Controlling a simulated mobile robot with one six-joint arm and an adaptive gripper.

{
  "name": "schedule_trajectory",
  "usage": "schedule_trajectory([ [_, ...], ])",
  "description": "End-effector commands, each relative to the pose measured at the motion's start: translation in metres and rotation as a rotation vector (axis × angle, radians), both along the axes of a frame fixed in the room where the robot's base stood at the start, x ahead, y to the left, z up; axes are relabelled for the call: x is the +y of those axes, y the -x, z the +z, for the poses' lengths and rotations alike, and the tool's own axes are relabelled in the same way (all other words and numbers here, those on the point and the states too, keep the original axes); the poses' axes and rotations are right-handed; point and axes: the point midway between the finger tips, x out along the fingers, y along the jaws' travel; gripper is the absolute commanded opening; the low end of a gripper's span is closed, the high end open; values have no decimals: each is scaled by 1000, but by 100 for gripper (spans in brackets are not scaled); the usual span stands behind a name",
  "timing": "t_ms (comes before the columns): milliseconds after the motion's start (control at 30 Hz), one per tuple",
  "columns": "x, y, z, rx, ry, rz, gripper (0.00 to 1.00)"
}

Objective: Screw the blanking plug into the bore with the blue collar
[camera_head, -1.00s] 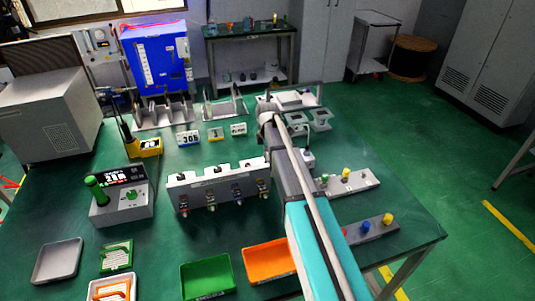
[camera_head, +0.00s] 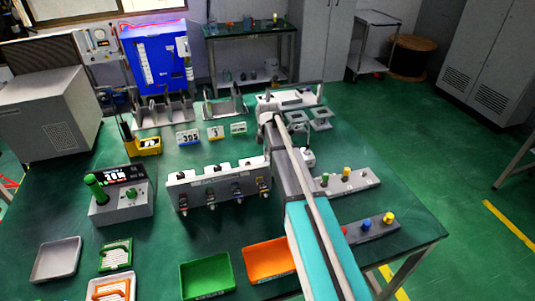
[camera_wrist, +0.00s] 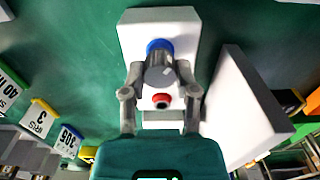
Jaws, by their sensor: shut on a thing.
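A white block (camera_wrist: 159,18) fills the middle of the wrist view, with a blue collar (camera_wrist: 157,44) and a red collar (camera_wrist: 161,101) on it. My gripper (camera_wrist: 161,70) is shut on a grey metallic cylinder, seemingly the blanking plug (camera_wrist: 160,72). The plug overlaps the blue collar's near side in this view and hides part of it. I cannot tell whether its end is inside the bore or just above it. In the head view my arm covers the gripper and the plug; part of a small white block (camera_head: 308,158) shows beside the arm.
A large white housing (camera_wrist: 238,110) stands close to my gripper's right in the wrist view. In the head view, a grey valve panel (camera_head: 220,190) is left of my arm. Strips with coloured pegs (camera_head: 346,181) lie to its right. Green (camera_head: 207,275) and orange (camera_head: 268,260) trays sit in front.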

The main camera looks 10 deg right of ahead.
Motion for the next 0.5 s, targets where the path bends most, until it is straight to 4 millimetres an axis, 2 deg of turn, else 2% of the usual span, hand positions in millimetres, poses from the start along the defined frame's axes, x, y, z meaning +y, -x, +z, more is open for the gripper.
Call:
schedule_trajectory([
  [267, 0, 0, -5, 0, 0, 0, 0],
  [300, 0, 0, -5, 0, 0, 0, 41],
  [500, 0, 0, -4, 0, 0, 0, 78],
])
